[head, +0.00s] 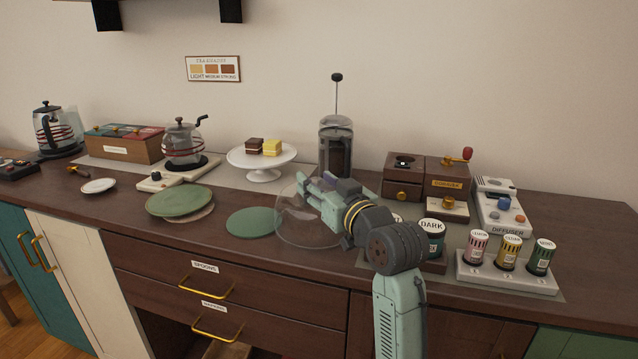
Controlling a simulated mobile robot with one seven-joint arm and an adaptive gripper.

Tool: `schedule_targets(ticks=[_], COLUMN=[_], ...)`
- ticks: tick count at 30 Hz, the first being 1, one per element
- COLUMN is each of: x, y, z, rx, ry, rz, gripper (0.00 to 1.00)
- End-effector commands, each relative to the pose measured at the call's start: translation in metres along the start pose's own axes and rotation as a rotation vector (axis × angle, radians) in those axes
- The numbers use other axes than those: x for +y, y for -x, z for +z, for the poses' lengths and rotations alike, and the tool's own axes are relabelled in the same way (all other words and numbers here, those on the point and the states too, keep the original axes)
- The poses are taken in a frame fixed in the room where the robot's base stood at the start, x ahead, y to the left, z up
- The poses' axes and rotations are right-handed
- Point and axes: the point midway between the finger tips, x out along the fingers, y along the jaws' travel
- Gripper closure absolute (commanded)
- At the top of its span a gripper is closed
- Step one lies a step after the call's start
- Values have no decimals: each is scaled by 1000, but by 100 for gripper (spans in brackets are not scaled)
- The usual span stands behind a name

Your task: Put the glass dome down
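The clear glass dome (296,228) is low over the front of the counter, right of the green round mat. My gripper (318,188) is at the dome's upper right, with its fingers around the top of the dome. The fingers seem closed on the dome's top, but the contact itself is hidden by the fingers. I cannot tell whether the dome's rim touches the counter (330,262). The white cake stand (262,174) holds a brown cake piece (254,146) and a yellow one (271,147), uncovered, behind and left of the dome.
A green mat (252,222) and green plate (180,201) lie left of the dome. A French press (335,150) stands behind my gripper. Canisters (432,235), a wooden grinder box (403,178) and a rack of small jars (508,276) crowd the right. The counter's front edge is close.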

Motion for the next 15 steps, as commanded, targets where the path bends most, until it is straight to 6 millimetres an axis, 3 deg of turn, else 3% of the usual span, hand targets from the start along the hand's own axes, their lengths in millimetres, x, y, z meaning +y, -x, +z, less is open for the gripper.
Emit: schedule_targets(ticks=[11,15], x=[0,1], y=[0,21], z=[-8,-4], rx=[0,2], ry=[1,0], rz=[1,3], gripper=[57,57])
